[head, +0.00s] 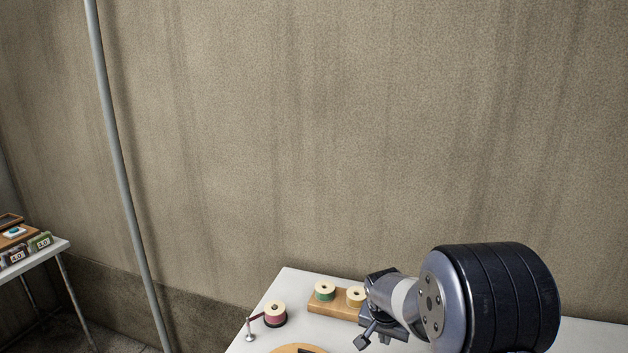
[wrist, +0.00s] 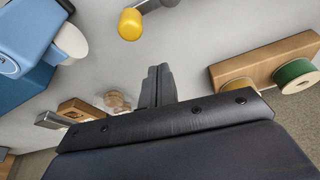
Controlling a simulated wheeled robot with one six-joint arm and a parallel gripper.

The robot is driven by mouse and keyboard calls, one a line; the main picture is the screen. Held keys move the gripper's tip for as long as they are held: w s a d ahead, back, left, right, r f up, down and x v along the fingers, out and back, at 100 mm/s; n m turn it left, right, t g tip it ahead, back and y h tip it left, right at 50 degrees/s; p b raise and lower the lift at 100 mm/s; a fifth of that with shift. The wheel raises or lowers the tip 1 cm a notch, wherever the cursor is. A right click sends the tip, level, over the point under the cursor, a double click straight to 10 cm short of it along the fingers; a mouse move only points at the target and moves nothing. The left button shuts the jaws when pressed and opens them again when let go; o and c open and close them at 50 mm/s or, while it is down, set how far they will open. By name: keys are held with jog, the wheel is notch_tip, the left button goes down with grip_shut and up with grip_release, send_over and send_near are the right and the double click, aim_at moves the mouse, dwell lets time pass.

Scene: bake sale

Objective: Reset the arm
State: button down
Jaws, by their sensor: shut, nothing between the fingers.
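My gripper (wrist: 157,84) shows in the wrist view with its two dark fingers together and nothing between them. It is over a pale grey table top. In the head view my arm reaches in from the lower right above the white table (head: 245,341), and the fingertips are hard to make out there.
A wooden block (head: 330,306) holds a green spool (head: 325,291) and a tan spool (head: 356,296). The wrist view shows a blue object (wrist: 30,35) and a yellow-ended item (wrist: 131,24). A side table (head: 55,250) stands far left.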

jog(key=shift+r+n+p, duration=0.15)
jog(key=shift+n+p, duration=0.15)
jog(key=shift+n, duration=0.1)
jog(key=shift+w, duration=0.15)
jog(key=shift+w+d, duration=0.15)
jog(key=shift+w, duration=0.25)
jog(key=shift+w+b, duration=0.25)
jog(key=shift+b, duration=0.05)
jog(key=shift+r, duration=0.35)
jog(key=shift+f, duration=0.1)
